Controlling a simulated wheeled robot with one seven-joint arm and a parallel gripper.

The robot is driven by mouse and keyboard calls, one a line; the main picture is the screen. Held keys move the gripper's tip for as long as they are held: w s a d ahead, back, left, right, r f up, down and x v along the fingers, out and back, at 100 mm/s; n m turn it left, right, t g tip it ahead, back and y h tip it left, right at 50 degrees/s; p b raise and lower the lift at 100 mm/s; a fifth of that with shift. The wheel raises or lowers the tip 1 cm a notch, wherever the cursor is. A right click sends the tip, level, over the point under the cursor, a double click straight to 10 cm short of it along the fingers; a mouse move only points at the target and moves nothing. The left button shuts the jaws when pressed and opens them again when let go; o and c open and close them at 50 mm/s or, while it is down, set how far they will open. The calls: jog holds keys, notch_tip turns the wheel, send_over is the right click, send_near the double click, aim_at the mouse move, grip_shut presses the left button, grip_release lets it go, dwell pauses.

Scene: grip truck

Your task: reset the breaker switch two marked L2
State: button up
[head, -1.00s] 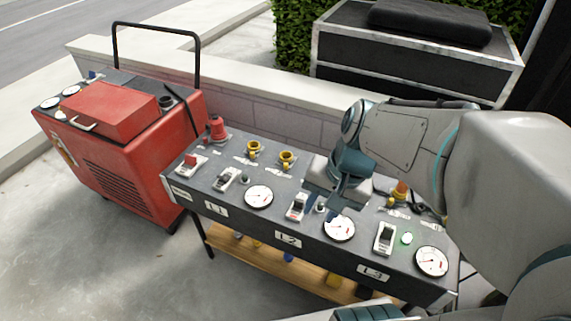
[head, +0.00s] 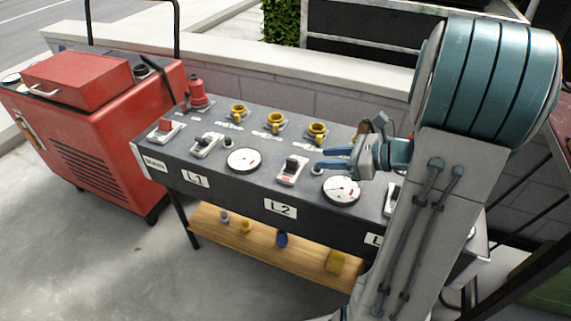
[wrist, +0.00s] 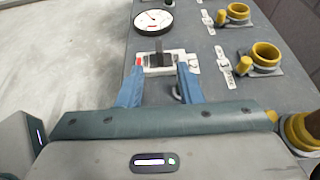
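The breaker switch above the label L2 (head: 280,209) is a white-framed switch (head: 292,170) with a dark lever, on the dark panel top (head: 262,182). In the wrist view the L2 switch (wrist: 160,62) lies just ahead, its dark lever standing between the fingertip lines, with a red mark at its left. My gripper (head: 322,158) is open, with blue fingers pointing left toward the switch from its right side. In the wrist view my gripper (wrist: 160,72) shows empty space between the fingers. Contact with the lever cannot be told.
The L1 switch (head: 207,145) and a white gauge (head: 243,160) stand to the left. Another gauge (head: 341,190) lies below my gripper. Yellow connectors (head: 275,122) line the back. A red main switch (head: 165,130) is at the far left. My arm hides much of the L3 side.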

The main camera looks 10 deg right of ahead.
aim_at(293, 159)
jog(key=b+x, duration=0.3)
jog(key=x, duration=0.9)
jog(key=shift+w+a+f, duration=0.1)
jog(key=shift+a, duration=0.15)
grip_shut()
